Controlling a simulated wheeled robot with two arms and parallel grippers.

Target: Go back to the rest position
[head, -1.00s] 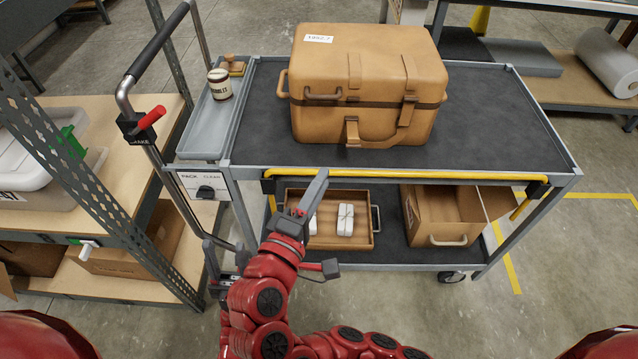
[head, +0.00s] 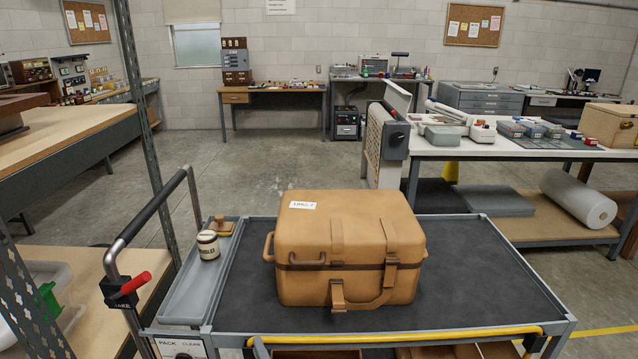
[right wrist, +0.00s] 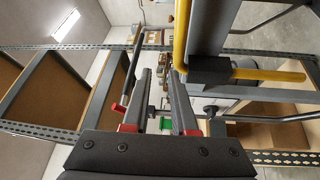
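My right gripper shows only as a dark fingertip (head: 259,347) at the bottom edge of the head view, by the left end of the cart's yellow front bar (head: 400,337). In the right wrist view its two fingers (right wrist: 160,75) stand apart with nothing between them, so it is open and empty. The yellow bar (right wrist: 181,45) passes close on the right there. My left gripper is in neither view. A tan case (head: 345,245) with straps and a label stands shut on the cart's dark top (head: 480,270).
A side tray (head: 185,295) on the cart holds a labelled jar (head: 208,245) and a small wooden-handled item (head: 221,226). A shelf rack (head: 150,130) stands close on the left. A white table (head: 460,150) with boxes is behind right. Open floor (head: 290,160) lies behind the cart.

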